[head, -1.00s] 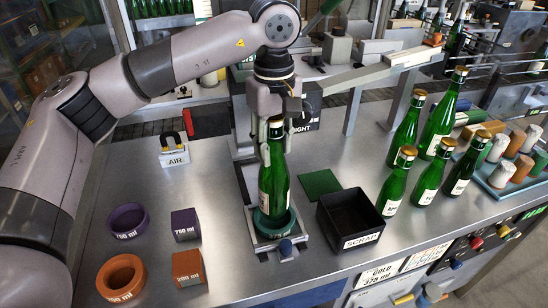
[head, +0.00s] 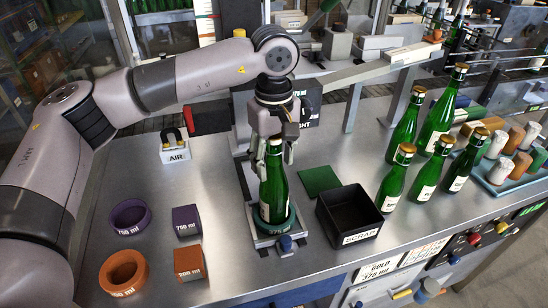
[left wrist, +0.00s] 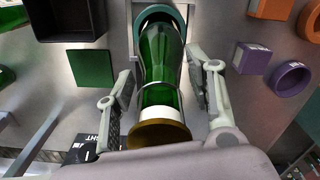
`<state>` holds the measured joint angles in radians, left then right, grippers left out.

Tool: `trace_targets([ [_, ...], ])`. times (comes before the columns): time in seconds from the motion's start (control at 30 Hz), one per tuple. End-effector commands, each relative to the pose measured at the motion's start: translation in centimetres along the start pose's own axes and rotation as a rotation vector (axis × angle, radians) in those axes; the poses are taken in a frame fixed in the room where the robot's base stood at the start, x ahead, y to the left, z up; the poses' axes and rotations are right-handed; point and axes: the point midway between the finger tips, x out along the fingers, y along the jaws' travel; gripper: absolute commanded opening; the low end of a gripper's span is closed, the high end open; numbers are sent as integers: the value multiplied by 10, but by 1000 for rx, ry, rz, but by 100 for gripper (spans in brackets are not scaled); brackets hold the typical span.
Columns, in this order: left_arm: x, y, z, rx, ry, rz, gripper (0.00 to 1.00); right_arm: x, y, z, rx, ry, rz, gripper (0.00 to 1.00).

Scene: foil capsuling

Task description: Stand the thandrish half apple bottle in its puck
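The green half bottle (head: 272,188) with a gold top and pale label stands upright in the teal puck (head: 290,222) on the small metal station. In the left wrist view the bottle (left wrist: 162,65) runs down into the puck's ring (left wrist: 186,14). My left gripper (head: 273,160) is above the bottle, its fingers on either side of the neck. In the left wrist view the left gripper (left wrist: 163,90) is open, with narrow gaps between its fingers and the glass. My right gripper is not in view.
The black scrap bin (head: 322,212) stands close to the right, with several more green bottles (head: 437,124) beyond it. A purple ring (head: 130,216) and an orange ring (head: 123,272) lie left, beside purple (head: 187,221) and orange (head: 188,262) blocks. A green pad (head: 320,179) lies behind the bin.

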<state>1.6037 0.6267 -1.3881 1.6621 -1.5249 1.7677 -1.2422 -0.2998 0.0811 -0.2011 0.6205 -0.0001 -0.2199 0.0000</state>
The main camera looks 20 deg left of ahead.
Motion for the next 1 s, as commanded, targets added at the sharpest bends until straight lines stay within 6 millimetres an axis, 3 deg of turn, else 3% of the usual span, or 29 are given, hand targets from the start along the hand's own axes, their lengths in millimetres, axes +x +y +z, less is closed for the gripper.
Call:
trace_targets([
  [0.47,-10,1,0,0,1,3,54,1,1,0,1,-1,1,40],
  [1.0,-112,1,0,0,1,1,54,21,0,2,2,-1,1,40],
])
